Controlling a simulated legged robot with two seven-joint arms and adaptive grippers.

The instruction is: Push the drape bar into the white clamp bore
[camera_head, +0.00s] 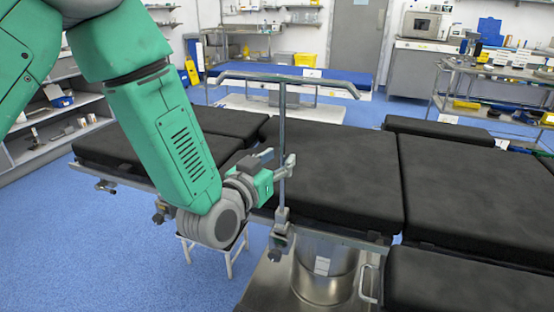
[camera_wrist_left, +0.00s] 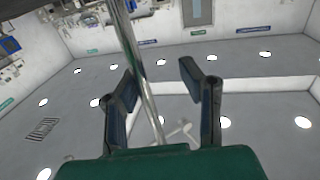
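The drape bar (camera_head: 282,125) is a grey metal T that stands nearly upright, with a long crossbar on top. Its lower end meets a pale clamp (camera_head: 281,222) on the near side rail of the operating table; I cannot tell how deep it sits in the bore. My left gripper (camera_head: 279,162) is at the middle of the bar's post. In the left wrist view the post (camera_wrist_left: 143,80) passes between the two dark fingers (camera_wrist_left: 160,80), which are apart. The post is nearer the left finger, with a clear gap to the right one. My right gripper is not in view.
The black-padded operating table (camera_head: 330,180) lies behind the bar, on a metal column (camera_head: 322,270). Another clamp (camera_head: 160,211) sits on the rail further left. Blue floor is open at the lower left.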

